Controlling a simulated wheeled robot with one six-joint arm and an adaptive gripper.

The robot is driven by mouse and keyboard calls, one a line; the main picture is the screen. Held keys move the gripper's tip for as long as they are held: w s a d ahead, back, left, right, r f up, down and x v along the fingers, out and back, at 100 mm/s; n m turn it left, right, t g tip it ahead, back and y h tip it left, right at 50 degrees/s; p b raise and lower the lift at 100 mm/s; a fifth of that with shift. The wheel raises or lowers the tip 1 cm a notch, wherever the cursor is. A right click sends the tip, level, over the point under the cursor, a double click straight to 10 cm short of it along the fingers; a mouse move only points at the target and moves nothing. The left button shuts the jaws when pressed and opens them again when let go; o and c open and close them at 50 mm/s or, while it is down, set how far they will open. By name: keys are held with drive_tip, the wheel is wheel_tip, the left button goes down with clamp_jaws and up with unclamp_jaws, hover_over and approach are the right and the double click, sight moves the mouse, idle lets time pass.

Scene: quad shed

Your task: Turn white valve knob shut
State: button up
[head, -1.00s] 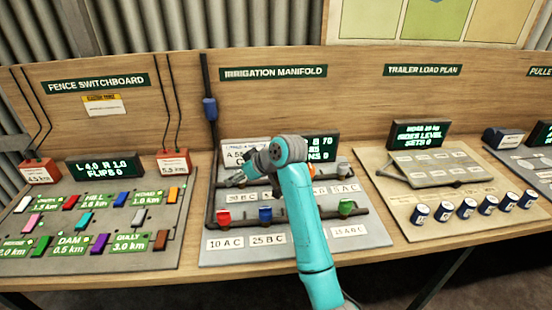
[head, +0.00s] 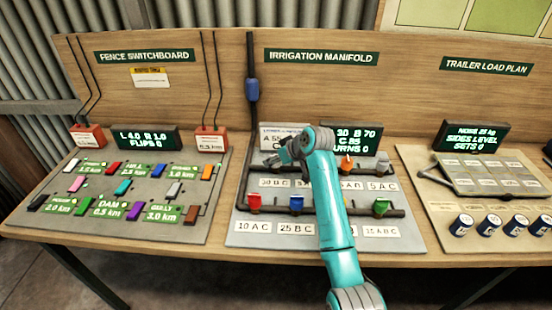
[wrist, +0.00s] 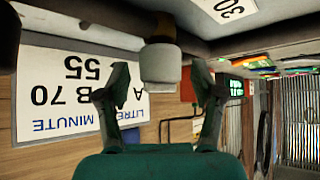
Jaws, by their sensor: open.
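The off-white valve knob (wrist: 160,62) stands in the wrist view, which is upside down, between the two dark fingers of my gripper (wrist: 162,82). The fingers are spread, with a gap on each side of the knob, and are not closed on it. In the head view my gripper (head: 273,160) is at the left part of the irrigation manifold's upper pipe, in front of the litres-per-minute card (head: 270,134). There the knob is hidden behind my gripper and wrist.
The lower pipe carries red (head: 254,203), blue (head: 296,204) and green (head: 382,207) valves. An orange valve (head: 346,162) and a grey one (head: 382,162) are on the upper pipe's right. The fence switchboard (head: 120,205) is left, the trailer load plan right.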

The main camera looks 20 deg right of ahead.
drive_tip(key=shift+w+a+f, duration=0.1)
drive_tip(key=shift+f, duration=0.05)
drive_tip(key=c, duration=1.1)
drive_tip(key=shift+c, duration=0.2)
